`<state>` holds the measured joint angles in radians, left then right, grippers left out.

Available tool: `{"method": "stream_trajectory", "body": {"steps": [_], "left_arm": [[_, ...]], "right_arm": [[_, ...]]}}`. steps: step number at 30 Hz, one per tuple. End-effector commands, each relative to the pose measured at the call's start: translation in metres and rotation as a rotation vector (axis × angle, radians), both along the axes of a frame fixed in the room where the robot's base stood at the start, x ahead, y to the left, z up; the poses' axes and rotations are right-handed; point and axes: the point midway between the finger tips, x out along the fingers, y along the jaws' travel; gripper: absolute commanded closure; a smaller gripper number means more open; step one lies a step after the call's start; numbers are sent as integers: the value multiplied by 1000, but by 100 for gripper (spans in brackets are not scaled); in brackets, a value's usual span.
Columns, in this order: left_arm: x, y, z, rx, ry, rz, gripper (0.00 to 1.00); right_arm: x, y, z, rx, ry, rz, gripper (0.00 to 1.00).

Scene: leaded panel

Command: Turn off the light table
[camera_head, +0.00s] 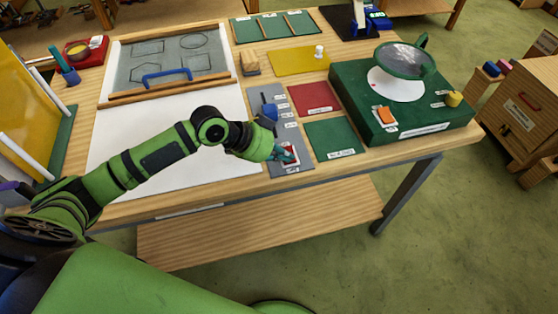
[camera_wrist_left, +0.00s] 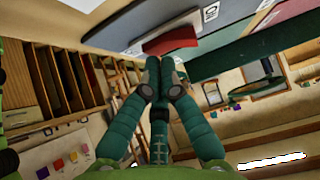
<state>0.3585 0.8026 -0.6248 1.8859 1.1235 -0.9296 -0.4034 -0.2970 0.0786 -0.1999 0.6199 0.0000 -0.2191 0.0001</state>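The light table is probably the large white panel (camera_head: 120,150) on the workbench, but I cannot confirm this. To its right is a grey strip (camera_head: 293,171) with labels and tools. A small red, white-edged part (camera_head: 289,153), possibly a switch, is at its near end. My left gripper (camera_head: 282,154) is at this part; touching or just above it, I cannot tell. In the left wrist view the teal fingers (camera_wrist_left: 159,75) meet at the tips, with nothing seen between them. A red block-like shape (camera_wrist_left: 170,42) lies just beyond them. My right gripper is not in view.
Red (camera_head: 314,98) and green (camera_head: 332,138) mats lie beside the strip. A drawing board (camera_head: 170,60) with a blue handle (camera_head: 167,75) is behind the white panel.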

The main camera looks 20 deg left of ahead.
Motion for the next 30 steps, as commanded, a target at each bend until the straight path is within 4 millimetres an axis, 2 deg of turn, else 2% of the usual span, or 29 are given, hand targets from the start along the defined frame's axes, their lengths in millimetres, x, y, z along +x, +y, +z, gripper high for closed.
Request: {"method": "stream_trajectory", "body": {"steps": [3, 6, 8, 12, 15, 19, 26, 30], "left_arm": [[1, 1, 3, -1, -4, 3, 100], [2, 2, 3, -2, -5, 3, 100], [3, 3, 2, -1, -5, 3, 100], [8, 7, 1, 1, -4, 5, 100], [12, 10, 0, 4, -2, 5, 100], [14, 12, 1, 3, -1, 4, 100], [14, 12, 1, 4, 0, 4, 100], [14, 11, 6, 3, 0, 4, 100]], "right_arm": [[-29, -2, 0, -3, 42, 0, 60], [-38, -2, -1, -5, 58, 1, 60], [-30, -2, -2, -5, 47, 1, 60], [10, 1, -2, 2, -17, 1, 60], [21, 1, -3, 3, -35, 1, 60], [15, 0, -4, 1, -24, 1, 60], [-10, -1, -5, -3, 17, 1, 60], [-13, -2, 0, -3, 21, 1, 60]]}}
